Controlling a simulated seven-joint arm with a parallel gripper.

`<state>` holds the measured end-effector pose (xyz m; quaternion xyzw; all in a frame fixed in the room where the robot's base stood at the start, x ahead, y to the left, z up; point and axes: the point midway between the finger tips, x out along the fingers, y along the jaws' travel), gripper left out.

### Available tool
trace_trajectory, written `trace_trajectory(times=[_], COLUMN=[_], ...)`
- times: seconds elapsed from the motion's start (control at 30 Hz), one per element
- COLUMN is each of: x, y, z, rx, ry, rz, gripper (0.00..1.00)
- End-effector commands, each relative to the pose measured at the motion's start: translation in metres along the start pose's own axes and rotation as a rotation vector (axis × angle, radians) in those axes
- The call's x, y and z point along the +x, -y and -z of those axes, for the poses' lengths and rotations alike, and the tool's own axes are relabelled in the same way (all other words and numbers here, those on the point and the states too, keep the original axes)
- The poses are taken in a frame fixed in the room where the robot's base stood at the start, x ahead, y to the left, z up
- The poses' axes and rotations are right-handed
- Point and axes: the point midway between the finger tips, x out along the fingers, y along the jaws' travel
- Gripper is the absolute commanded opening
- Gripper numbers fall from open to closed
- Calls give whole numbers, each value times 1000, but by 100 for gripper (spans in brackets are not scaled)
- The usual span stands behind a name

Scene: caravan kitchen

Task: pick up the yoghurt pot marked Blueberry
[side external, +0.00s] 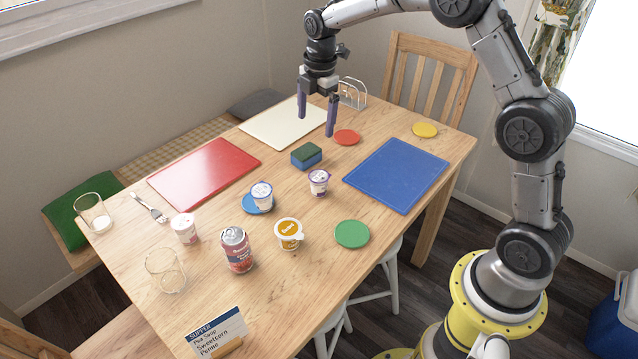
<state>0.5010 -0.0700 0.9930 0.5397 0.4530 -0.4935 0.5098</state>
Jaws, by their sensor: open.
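Several yoghurt pots stand on the wooden table (215,285); their lettering is too small to read, so I cannot tell for sure which says Blueberry. One pot with purple markings (318,184) stands right of centre, on bare wood. A white pot with dark blue markings (262,197) stands on a blue coaster (249,207). An orange-marked pot (289,235) and a pale pot with faint pinkish markings (184,229) stand nearer the front. My gripper (316,126) is open and empty, pointing down above the far part of the table, beyond the pots.
A green-and-blue sponge (307,157) lies between my gripper and the purple-marked pot. A can (236,250), two glasses (165,271) and a menu card (218,333) stand nearer the front. Red (205,172), cream (262,126) and blue (396,176) boards lie flat.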

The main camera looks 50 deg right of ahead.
Motion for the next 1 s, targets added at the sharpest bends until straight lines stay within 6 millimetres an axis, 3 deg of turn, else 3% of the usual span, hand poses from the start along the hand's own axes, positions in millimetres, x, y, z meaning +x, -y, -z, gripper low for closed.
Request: trace_trajectory(times=[0.03, 0.1, 0.37, 0.6, 1.0], x=[19, 38, 73, 118, 154], y=[-1, 2, 11, 16, 18], z=[-3, -6, -11, -10, -10], rx=[7, 14, 26, 26, 26], ry=[-1, -4, -6, -6, -6], rz=[31, 66, 109, 109, 107], gripper=[100, 100, 100, 100, 100])
